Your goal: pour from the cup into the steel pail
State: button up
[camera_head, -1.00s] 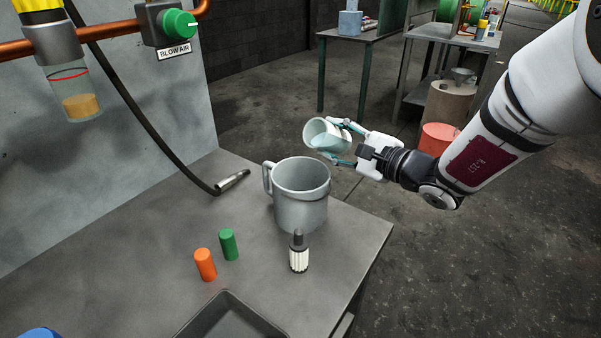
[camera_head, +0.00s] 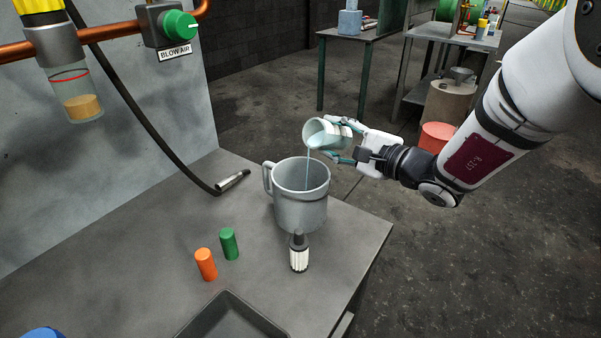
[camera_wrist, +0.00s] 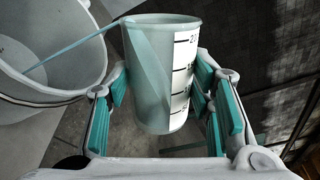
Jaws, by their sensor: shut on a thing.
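My gripper (camera_head: 348,143) is shut on the cup (camera_head: 327,133), a pale cup tilted to the left above the pail. In the wrist view the cup (camera_wrist: 160,75) sits between the teal finger pads and shows a white scale with dark marks. A thin bluish stream (camera_head: 309,165) runs from the cup's lip down into the steel pail (camera_head: 300,208). The pail stands upright on the bench with its handle at the left. In the wrist view the stream (camera_wrist: 65,52) falls inside the pail (camera_wrist: 50,92). The liquid level in the pail is hard to make out.
A dark tray (camera_head: 232,322) lies at the front. An air hose with a metal nozzle (camera_head: 233,180) lies behind left.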

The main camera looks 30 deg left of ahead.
jog(key=shift+f+n, duration=0.3)
jog(key=shift+n, duration=0.4)
dwell(0.5)
jog(key=shift+s+a+r+n+p, duration=0.15)
jog(key=shift+s+r+n+p, duration=0.1)
jog(key=shift+s+n, duration=0.15)
jog(key=shift+s+a+r+n+p, duration=0.1)
jog(key=shift+s+r+n+p, duration=0.1)
jog(key=shift+s+n, duration=0.2)
dwell(0.6)
jog(key=shift+s+f+n+b, duration=0.1)
jog(key=shift+f+n+b, duration=0.55)
jog(key=shift+b, duration=0.85)
jog(key=shift+s+a+r+n+t+b, duration=0.1)
jog(key=shift+s+r+n+t+b, duration=0.05)
jog(key=shift+r+n+t+b, duration=0.35)
